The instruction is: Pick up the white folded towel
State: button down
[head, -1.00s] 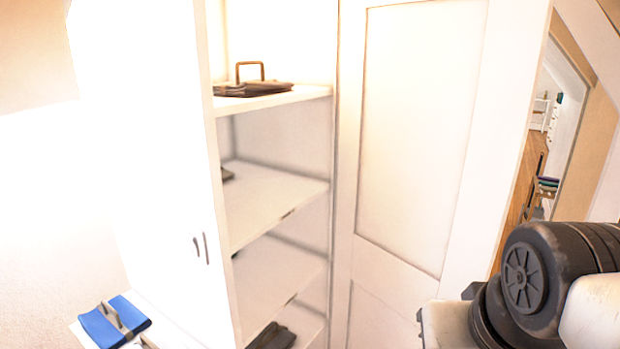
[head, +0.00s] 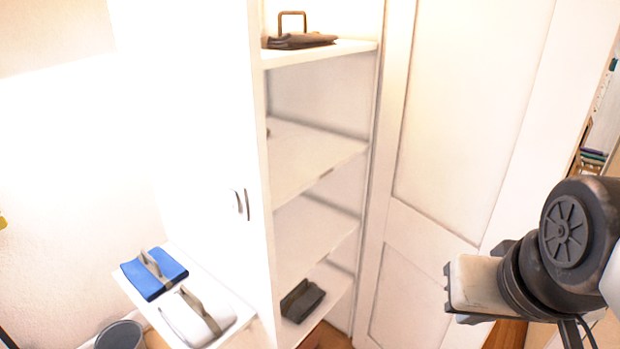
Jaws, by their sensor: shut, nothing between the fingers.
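The white folded towel (head: 176,320) lies at the bottom left on a white ledge beside the cabinet. A grey upright holder or handle (head: 203,312) crosses it. A blue folded towel (head: 140,281) with a similar holder lies just behind it to the left. My gripper (head: 450,295), a pale block with dark end pieces, is at the lower right, apart from the towel and well to its right. It is shut and empty; its fingertips are hard to make out.
The tall white cabinet's open shelves (head: 318,160) stand between the towels and my gripper. A dark folded item (head: 302,41) is on the upper shelf, a dark tray-like item (head: 300,301) on a lower one. A white door panel (head: 470,120) is right of them. A grey bin (head: 121,335) stands lower left.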

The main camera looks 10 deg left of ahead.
aim_at(195, 312)
jog(key=i+j+u, duration=0.1)
jog(key=j+u, duration=0.2)
jog(key=i+j+u, duration=0.15)
jog(key=j+u, duration=0.15)
jog(key=u, duration=1)
jog(key=j+z, duration=0.1)
jog(key=j, duration=0.35)
jog(key=i+j+z, duration=0.1)
jog(key=j, duration=0.35)
jog(key=i, duration=0.55)
